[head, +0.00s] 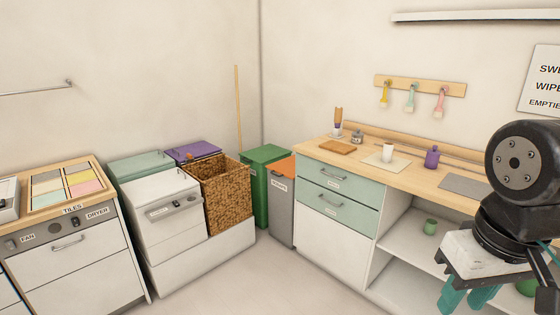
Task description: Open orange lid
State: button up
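The orange lid (281,167) lies shut on top of a narrow grey bin (281,208) in the middle of the head view. The bin stands between a green bin and the drawer unit, with small lettering on its front. The lid's right side is close to the counter's end. My gripper (467,302) is at the lower right, well apart from the lid, with teal fingers pointing down. The fingertips run to the picture's bottom edge, so I cannot tell how far apart they are. Nothing shows held in it.
A green bin (262,178) stands left of the grey bin, and a wicker basket (222,196) is further left. A drawer unit (335,205) under a wooden counter is close on the right. A broom handle (238,108) leans behind. The floor (255,280) in front is clear.

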aim_at(286, 167)
jog(key=z, duration=0.1)
jog(key=i, duration=2.2)
jog(key=u, duration=0.9)
jog(key=i, duration=1.15)
jog(key=u, duration=0.4)
